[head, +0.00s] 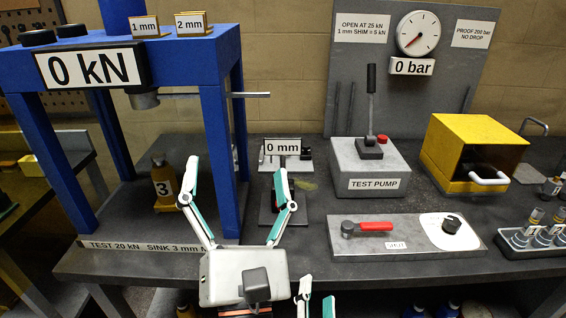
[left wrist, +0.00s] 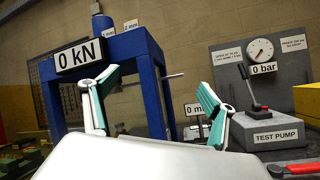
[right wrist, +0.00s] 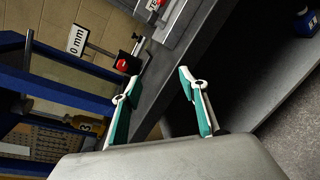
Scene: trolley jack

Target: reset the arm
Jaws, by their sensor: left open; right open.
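My left gripper (head: 237,185) is open and empty in front of the blue press, its two fingers spread wide and pointing away from me. It also shows open in the left wrist view (left wrist: 155,92). My right gripper (head: 316,298) shows only its fingertips at the bottom edge of the head view, just right of the left gripper's body. In the right wrist view (right wrist: 158,80) it is open with nothing between its fingers, near the bench's front edge. The rest of my right arm is hidden in the head view.
The blue press (head: 219,130) reads 0 kN. The test pump (head: 378,165) has an upright lever. A valve plate (head: 396,257) with a red handle (head: 375,226) lies in front of it. A yellow box (head: 470,145) stands right. A numbered bottle (head: 163,186) stands inside the press.

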